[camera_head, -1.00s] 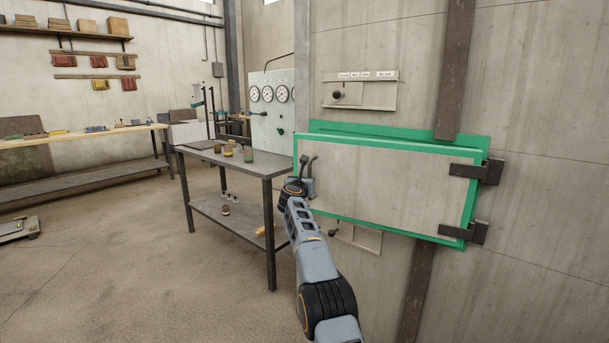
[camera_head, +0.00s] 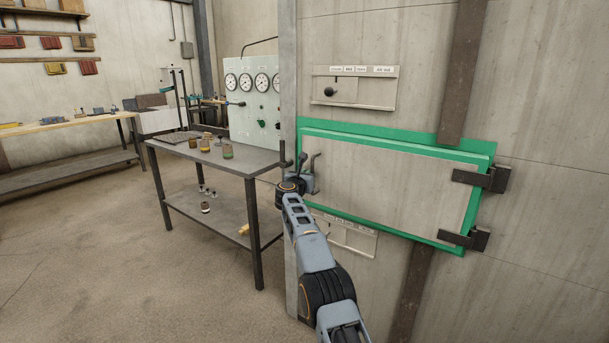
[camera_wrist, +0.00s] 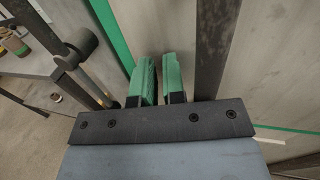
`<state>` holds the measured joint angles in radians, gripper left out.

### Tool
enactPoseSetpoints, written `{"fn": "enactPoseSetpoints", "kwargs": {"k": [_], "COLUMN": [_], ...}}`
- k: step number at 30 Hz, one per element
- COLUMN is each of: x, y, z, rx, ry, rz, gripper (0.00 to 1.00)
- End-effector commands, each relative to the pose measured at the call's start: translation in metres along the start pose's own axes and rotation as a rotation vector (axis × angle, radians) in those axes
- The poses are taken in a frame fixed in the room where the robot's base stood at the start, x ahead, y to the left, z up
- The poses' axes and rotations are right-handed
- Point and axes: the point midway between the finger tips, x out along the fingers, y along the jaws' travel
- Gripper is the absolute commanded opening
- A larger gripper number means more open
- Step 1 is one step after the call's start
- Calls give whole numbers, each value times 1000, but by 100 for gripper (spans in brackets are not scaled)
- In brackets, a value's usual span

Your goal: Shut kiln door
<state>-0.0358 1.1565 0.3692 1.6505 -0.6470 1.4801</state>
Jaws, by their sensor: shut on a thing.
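The kiln door (camera_head: 395,185) is a pale panel with a green border, hinged at its right side by two dark brackets. It lies close to its green frame (camera_head: 400,133) in the wall; whether it is fully flush I cannot tell. My gripper (camera_head: 301,178) is at the door's left edge, by the dark handle (camera_head: 314,160). In the wrist view my gripper's green fingers (camera_wrist: 159,80) are close together beside a dark upright bar. What lies between them is largely hidden, but it appears to be the handle.
A metal table (camera_head: 215,158) with small jars stands left of the door. A gauge panel (camera_head: 254,100) is behind it. A wall plate with a knob (camera_head: 355,88) is above the door. Open floor lies at the lower left.

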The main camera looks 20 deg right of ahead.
Motion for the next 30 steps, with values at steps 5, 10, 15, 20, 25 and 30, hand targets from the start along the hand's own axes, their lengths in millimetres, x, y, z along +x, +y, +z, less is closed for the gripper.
{"fn": "enactPoseSetpoints", "kwargs": {"k": [5,10,15,20,25,30], "x": [6,4,-11,-39,-69,-97], "y": [-14,-16,-9,10,19,27], "z": [17,14,9,4,6,6], "rx": [1,1,2,1,-1,-2], "ry": [-25,-27,-26,-20,-14,-11], "rz": [-9,-14,-14,-4,-3,-2], "gripper": [0,0,0,0,0,0]}}
